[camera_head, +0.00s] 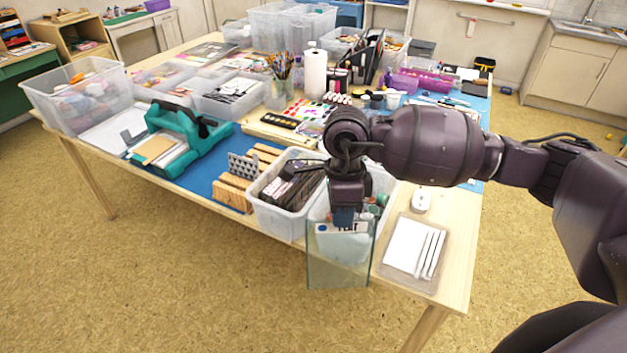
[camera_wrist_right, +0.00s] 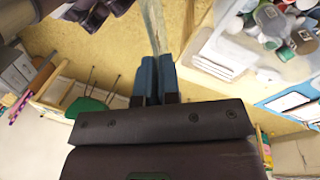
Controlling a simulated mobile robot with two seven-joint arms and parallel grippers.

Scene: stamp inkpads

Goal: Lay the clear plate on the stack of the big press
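The clear plate (camera_head: 325,272) is a see-through sheet with a greenish edge. My right gripper (camera_head: 344,217) is shut on its upper edge, and the plate hangs upright at the front edge of the table. In the right wrist view, the blue fingertips (camera_wrist_right: 154,75) are closed on the plate, seen nearly edge-on (camera_wrist_right: 153,25). The big teal press (camera_head: 205,133) stands at the table's left, well away from the plate. On its bed is a layered stack with a tan sheet (camera_head: 153,150) on top. My left gripper is not in view.
Clear bins, one with dark boxes (camera_head: 284,210), stand right behind the plate. A tray of white strips (camera_head: 413,250) lies right of it. Wooden racks (camera_head: 235,190) and a large clear bin (camera_head: 80,93) are near the press. Free floor lies in front.

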